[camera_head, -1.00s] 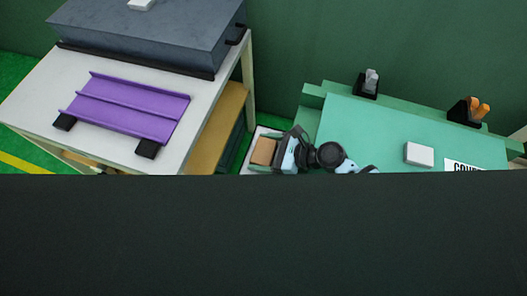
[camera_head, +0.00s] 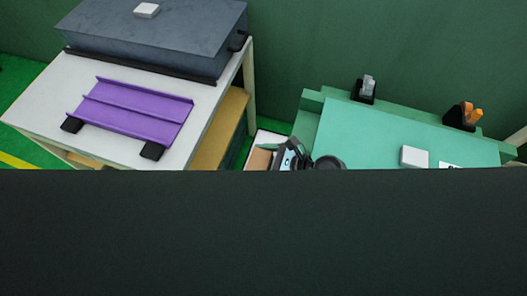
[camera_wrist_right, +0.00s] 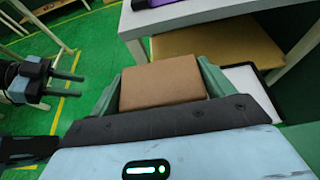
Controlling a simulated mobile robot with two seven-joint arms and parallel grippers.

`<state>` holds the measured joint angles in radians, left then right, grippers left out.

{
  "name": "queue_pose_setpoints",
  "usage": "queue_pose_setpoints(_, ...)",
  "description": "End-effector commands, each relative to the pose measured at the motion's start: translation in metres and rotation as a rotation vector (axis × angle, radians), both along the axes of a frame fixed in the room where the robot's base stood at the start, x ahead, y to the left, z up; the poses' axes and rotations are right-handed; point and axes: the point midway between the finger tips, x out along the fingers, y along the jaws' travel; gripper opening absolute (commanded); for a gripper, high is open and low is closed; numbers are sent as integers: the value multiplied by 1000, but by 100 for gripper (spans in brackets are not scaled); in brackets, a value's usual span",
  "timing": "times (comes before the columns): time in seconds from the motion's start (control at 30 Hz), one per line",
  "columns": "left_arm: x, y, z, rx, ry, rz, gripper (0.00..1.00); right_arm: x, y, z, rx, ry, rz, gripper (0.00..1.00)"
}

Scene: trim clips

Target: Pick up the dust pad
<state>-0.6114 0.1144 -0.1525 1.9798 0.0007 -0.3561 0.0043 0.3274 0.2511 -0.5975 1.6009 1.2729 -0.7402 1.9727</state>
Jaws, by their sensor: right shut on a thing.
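The dust pad appears to be the brown block (camera_wrist_right: 162,82) between the green fingers of my right gripper (camera_wrist_right: 160,85) in the right wrist view. The gripper is shut on it. In the head view the brown pad (camera_head: 259,159) shows in part beside my right gripper (camera_head: 276,157), over or in front of a white tray (camera_head: 268,137); a dark panel hides the lower part. My left gripper (camera_wrist_right: 66,90) shows at the left of the right wrist view, its two fingers apart with nothing between them.
A white table (camera_head: 40,108) at the left bears a purple ribbed panel (camera_head: 135,110) and a grey box (camera_head: 155,38). A green table (camera_head: 375,135) at the right bears a white block (camera_head: 414,157) and two small holders. A dark surface covers the lower head view.

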Motion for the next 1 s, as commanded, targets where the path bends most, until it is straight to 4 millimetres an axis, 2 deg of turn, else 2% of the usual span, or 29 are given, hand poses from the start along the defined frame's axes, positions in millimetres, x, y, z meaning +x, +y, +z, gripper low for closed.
queue_pose_setpoints(0.03, 4, 0, 5, 1, -12, 0, 36, -14, 5, 5, 3, -3, 2, 54)
queue_pose_setpoints(0.2, 8, 1, 11, 3, -25, -1, 36, -55, 19, 9, 4, -2, 1, 54)
queue_pose_setpoints(0.43, 9, 4, 12, 10, -29, -6, 36, -91, 31, 11, 3, 0, 0, 54)
queue_pose_setpoints(0.63, 8, 5, 11, 14, -26, -10, 36, -104, 35, 11, 1, -2, -1, 54)
queue_pose_setpoints(1.0, 8, 5, 11, 13, -27, -7, 36, -106, 35, 11, 2, -1, 0, 54)
